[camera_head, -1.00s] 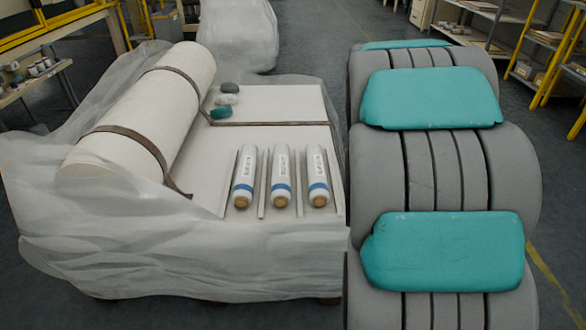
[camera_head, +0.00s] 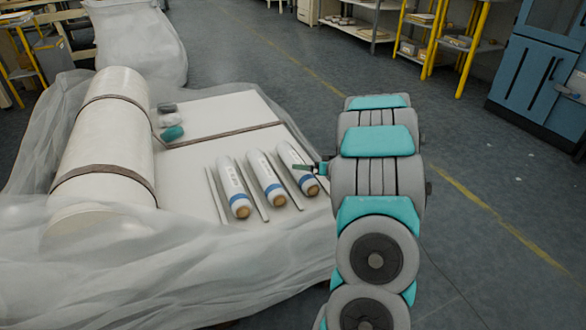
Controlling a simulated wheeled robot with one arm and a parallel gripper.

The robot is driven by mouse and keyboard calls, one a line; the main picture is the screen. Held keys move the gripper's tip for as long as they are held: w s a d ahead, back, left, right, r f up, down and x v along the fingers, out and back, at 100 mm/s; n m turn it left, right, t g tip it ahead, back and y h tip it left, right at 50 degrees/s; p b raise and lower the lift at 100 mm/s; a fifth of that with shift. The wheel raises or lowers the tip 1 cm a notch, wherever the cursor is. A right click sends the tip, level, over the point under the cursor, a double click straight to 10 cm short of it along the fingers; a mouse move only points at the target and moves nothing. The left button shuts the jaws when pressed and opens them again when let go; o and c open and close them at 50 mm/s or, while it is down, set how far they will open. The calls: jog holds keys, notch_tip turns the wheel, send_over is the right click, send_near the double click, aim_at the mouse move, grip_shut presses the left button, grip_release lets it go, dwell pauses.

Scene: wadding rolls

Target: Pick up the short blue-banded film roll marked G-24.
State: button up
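Three short white film rolls with blue bands lie side by side on the white padded surface (camera_head: 222,118): the left roll (camera_head: 232,184), the middle roll (camera_head: 265,175) and the right roll (camera_head: 287,158). Their brown core ends face me. Their printed labels are too small to read, so I cannot tell which is G-24. My gripper (camera_head: 308,168) shows only as a small dark and teal tip at the right roll, mostly hidden behind my arm. I cannot tell whether it touches the roll or whether it is open.
Thin white rails (camera_head: 251,190) separate the rolls. A large strapped white roll (camera_head: 105,140) lies at the left. Translucent film (camera_head: 130,265) drapes the front.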

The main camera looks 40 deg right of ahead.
jog(key=shift+x, duration=3.05)
grip_shut()
